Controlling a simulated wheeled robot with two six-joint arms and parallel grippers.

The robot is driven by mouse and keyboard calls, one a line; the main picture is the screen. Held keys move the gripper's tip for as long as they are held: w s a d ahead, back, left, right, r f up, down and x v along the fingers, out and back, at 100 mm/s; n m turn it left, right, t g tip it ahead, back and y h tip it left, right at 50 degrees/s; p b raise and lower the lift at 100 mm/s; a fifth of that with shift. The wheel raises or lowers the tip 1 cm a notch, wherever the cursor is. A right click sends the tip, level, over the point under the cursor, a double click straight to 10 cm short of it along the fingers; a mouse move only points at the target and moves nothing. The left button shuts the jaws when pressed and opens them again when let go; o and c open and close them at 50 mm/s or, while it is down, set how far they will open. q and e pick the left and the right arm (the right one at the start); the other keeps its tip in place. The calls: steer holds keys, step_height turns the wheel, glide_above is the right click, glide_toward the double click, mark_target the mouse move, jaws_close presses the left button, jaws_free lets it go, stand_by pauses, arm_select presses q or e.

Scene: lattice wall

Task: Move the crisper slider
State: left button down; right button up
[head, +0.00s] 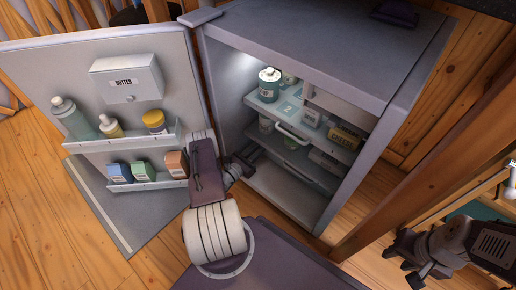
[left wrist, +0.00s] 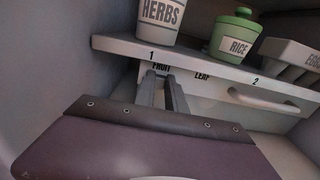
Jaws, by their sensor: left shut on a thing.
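The crisper drawer front (left wrist: 217,94) is pale, with a white handle (left wrist: 262,101), under a shelf in the fridge. The labels FRUIT and LEAF show at its top left.
The fridge door (head: 95,95) stands open at the left, with a butter box (head: 127,79) and bottles. A wooden post (head: 425,185) stands at the right.

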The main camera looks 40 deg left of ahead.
arm_select(q)
steer(key=c, duration=1.4)
jaws_free()
steer(key=shift+a, duration=0.3)
steer(key=shift+o, duration=0.2)
steer(key=s+p, duration=0.1)
steer(key=s, duration=0.1)
steer(key=s+p, duration=0.2)
steer(key=s, duration=0.1)
steer(key=s+p, duration=0.2)
steer(key=s, duration=0.1)
steer(key=shift+a+r, duration=0.1)
steer(key=shift+a, duration=0.25)
steer(key=shift+s, duration=0.55)
